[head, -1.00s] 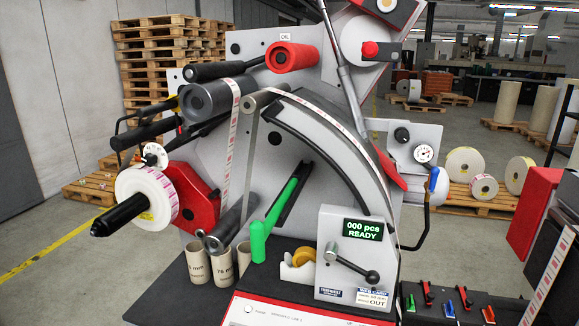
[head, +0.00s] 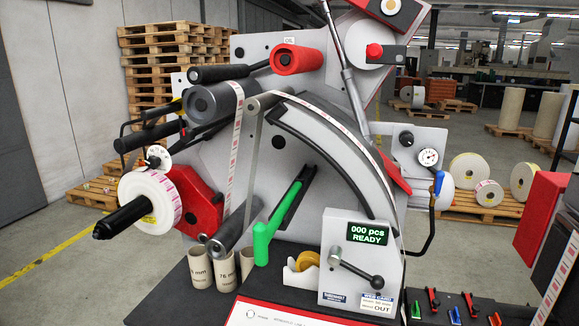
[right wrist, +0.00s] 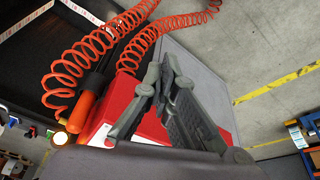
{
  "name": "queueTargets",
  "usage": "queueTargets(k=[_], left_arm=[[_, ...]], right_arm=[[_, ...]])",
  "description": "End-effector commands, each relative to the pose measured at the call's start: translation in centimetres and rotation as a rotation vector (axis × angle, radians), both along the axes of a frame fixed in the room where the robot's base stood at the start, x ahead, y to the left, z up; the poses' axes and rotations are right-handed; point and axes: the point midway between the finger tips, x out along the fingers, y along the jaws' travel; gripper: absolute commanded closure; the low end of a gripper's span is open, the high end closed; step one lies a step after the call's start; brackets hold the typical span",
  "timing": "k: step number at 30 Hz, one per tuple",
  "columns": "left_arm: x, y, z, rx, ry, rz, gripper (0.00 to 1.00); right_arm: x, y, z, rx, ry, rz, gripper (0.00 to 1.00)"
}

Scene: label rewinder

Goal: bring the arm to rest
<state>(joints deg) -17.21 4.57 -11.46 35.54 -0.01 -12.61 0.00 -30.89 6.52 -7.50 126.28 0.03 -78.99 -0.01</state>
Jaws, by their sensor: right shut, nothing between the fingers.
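My right gripper (right wrist: 165,88) shows in the right wrist view with its dark fingers together and nothing between them. Behind it in that view are a red box-like part (right wrist: 140,118) and an orange coiled hose (right wrist: 95,60); I cannot tell the gap between them and the fingers. Neither gripper shows in the head view. The label rewinder (head: 290,165) fills the middle of the head view, with a roll of labels (head: 150,205) on its left spindle and a green handle (head: 263,243) on its front. Its display (head: 369,232) reads "000 pcs READY".
Cardboard cores (head: 200,268) and a tape dispenser (head: 302,272) stand on the dark bench. A red cabinet (head: 540,225) is at the right. Wooden pallets (head: 160,60) are stacked behind. The grey floor (head: 50,270) at the left is open.

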Motion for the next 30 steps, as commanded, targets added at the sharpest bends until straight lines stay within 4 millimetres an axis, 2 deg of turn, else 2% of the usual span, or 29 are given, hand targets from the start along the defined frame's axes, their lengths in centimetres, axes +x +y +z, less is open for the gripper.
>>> queueTargets(k=[1,5,8,11,15,21,25,27,30], left_arm=[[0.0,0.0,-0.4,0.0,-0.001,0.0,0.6],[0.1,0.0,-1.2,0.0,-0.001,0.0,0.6],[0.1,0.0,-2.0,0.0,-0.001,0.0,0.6],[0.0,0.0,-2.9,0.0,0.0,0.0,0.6],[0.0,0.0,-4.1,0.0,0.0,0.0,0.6],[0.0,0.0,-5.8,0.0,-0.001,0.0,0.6],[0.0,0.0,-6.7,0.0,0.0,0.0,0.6],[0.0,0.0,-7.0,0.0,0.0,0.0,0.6],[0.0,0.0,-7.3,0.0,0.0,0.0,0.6]], right_arm=[[0.0,0.0,-1.9,-0.001,0.01,0.001,1.0],[-0.1,0.1,-6.7,-0.002,0.028,0.004,1.0],[-0.6,0.1,-11.8,-0.003,0.046,0.007,1.0],[-1.8,0.0,-17.7,-0.006,0.067,0.011,1.0],[-4.7,-0.4,-25.4,-0.009,0.097,0.017,1.0],[-10.7,-1.4,-34.5,-0.015,0.14,0.027,1.0],[-14.8,-2.2,-38.6,-0.019,0.163,0.032,1.0],[-16.7,-2.6,-40.0,-0.02,0.172,0.035,1.0],[-18.6,-2.9,-41.1,-0.021,0.179,0.038,1.0]])
